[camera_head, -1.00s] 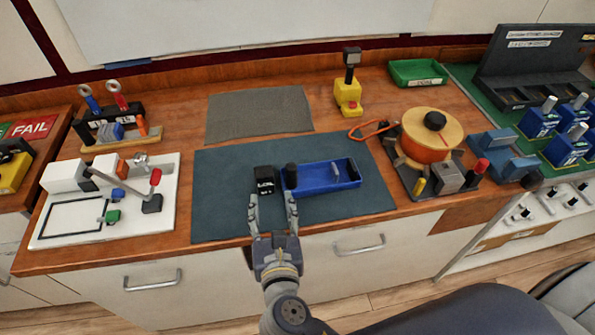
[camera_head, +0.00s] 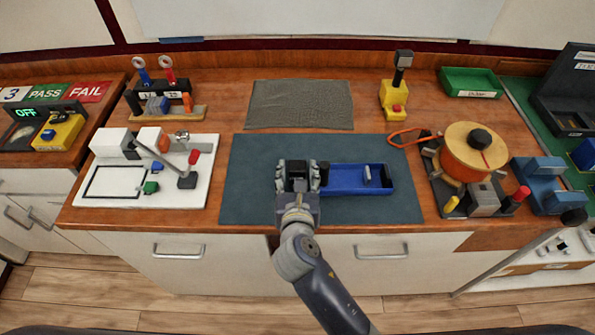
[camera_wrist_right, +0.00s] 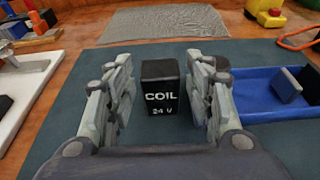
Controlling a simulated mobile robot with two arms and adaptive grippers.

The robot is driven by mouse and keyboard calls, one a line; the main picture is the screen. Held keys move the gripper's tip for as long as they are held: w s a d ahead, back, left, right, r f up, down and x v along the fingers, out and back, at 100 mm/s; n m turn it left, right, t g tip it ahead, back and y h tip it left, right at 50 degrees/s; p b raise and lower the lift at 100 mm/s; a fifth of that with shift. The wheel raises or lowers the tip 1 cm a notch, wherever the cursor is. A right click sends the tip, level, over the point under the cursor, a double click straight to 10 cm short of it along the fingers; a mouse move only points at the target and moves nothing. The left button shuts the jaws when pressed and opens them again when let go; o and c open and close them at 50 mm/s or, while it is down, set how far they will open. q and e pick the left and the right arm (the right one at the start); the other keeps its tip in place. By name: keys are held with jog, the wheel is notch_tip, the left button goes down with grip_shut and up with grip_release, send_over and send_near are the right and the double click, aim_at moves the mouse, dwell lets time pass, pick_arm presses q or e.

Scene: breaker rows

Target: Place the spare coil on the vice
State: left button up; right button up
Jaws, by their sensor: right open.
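The spare coil (camera_head: 298,176) is a small black block; the right wrist view (camera_wrist_right: 161,86) shows it upright on the dark mat, marked COIL 24 V. My right gripper (camera_head: 298,172) is open, with one finger on each side of the coil. In the wrist view a gap shows between the coil and each finger. The blue vice (camera_head: 540,182) stands at the right of the bench, with its black-knobbed handle at the front. My left gripper is not in view.
A wire spool (camera_head: 460,163) and a red-capped tool stand between the tray and the vice. A white fixture board (camera_head: 190,190) is at left. The mat (camera_head: 250,205) is otherwise clear.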

jog(key=shift+x, duration=1.1)
jog(key=shift+s, duration=0.1)
jog(key=c, duration=1)
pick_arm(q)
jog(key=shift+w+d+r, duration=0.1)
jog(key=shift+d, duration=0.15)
pick_arm(e)
jog(key=shift+c, duration=0.4)
